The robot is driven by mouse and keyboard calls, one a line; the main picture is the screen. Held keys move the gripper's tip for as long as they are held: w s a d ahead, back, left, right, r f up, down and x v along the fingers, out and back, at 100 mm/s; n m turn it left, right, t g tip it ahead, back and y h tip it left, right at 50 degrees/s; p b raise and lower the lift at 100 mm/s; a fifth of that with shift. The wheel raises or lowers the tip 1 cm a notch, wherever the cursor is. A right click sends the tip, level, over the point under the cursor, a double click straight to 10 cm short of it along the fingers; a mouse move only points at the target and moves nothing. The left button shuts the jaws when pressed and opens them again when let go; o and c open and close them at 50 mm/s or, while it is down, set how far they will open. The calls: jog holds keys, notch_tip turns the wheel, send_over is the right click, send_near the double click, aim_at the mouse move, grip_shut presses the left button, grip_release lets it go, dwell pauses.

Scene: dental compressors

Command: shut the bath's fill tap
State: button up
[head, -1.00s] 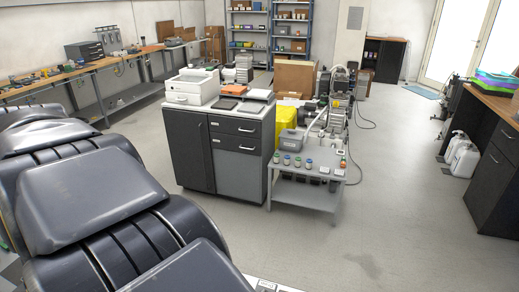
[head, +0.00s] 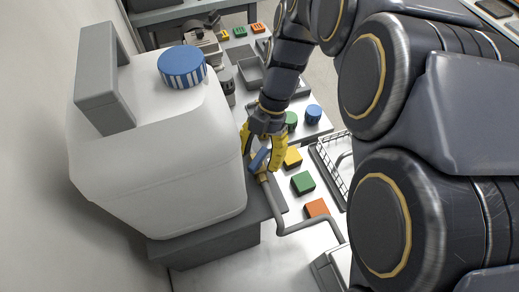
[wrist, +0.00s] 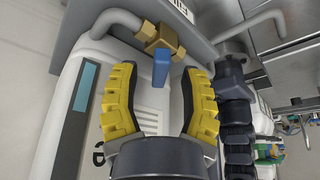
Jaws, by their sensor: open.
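The fill tap is a brass valve body (wrist: 163,38) with a blue lever (wrist: 161,69), on a grey pipe (wrist: 118,20). In the head view the blue lever (head: 258,161) shows beside the white canister (head: 165,150), and the grey pipe (head: 305,224) bends toward a box-like unit, perhaps the bath (head: 330,272), cut by the lower edge. My gripper (head: 262,157) has yellow fingers and reaches down over the tap. In the wrist view my gripper (wrist: 160,76) is open, with the lever between the fingertips and a gap on both sides.
The canister, with a blue cap (head: 182,68), stands close left of my gripper. Yellow (head: 292,158), green (head: 303,183) and orange (head: 317,208) blocks lie right of the tap. A wire basket (head: 330,165) is farther right. My arm covers much of the right side.

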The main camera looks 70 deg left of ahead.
grip_shut()
jog(key=shift+d+f+m, duration=0.1)
jog(key=shift+m, duration=0.2)
jog(key=shift+s+m+g+y, duration=0.1)
jog(key=shift+m+g+y, duration=0.35)
jog(key=shift+m, duration=0.75)
jog(key=shift+m+y, duration=0.85)
jog(key=shift+m, duration=1.35)
